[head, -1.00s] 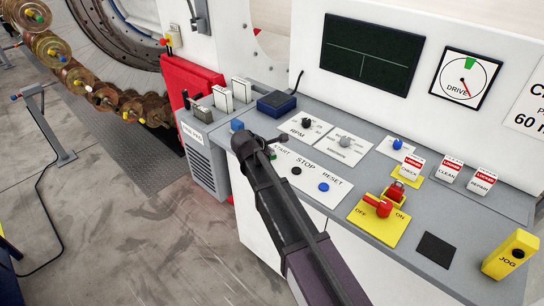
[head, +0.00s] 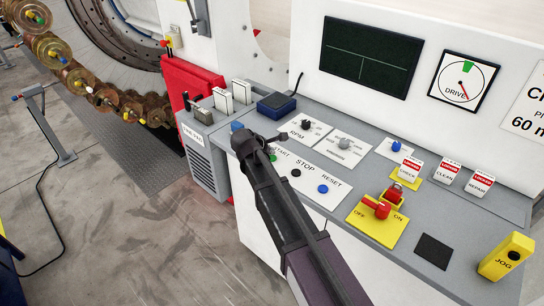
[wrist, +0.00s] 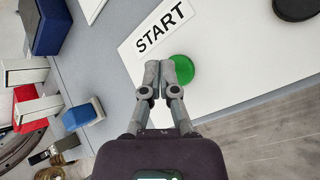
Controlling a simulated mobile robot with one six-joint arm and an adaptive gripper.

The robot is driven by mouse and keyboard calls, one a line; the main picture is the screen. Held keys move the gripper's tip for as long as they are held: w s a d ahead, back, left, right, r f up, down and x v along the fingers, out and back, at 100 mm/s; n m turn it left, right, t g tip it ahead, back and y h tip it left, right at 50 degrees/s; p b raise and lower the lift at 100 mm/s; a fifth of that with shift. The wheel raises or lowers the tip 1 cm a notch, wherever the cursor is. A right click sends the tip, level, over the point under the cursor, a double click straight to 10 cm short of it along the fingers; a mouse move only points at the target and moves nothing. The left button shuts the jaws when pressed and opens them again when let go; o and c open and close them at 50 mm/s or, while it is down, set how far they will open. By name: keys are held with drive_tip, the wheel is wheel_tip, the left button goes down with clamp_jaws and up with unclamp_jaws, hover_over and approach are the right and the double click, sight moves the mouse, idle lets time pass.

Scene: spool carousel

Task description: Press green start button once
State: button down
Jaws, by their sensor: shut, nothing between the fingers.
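The green start button (wrist: 185,71) shows in the wrist view beside the word START on a white label plate (wrist: 225,60). My gripper (wrist: 162,66) is shut and empty, with its fingertips at the button's left edge, covering part of it in that view. I cannot tell whether the fingertips touch the button or hover above it. In the head view my gripper (head: 277,139) is over the near-left part of the console, and only a sliver of the green button (head: 273,158) shows beside it.
On the same plate are a black stop button (head: 296,172) and a blue reset button (head: 323,188). A red switch (head: 376,208) on a yellow plate stands to the right. A dark blue box (head: 276,105) stands behind my gripper.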

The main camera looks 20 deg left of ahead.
sight(271, 158)
idle(0.3)
wheel_tip(271, 158, up, 5)
drive_tip(key=p, duration=0.5)
idle(1.0)
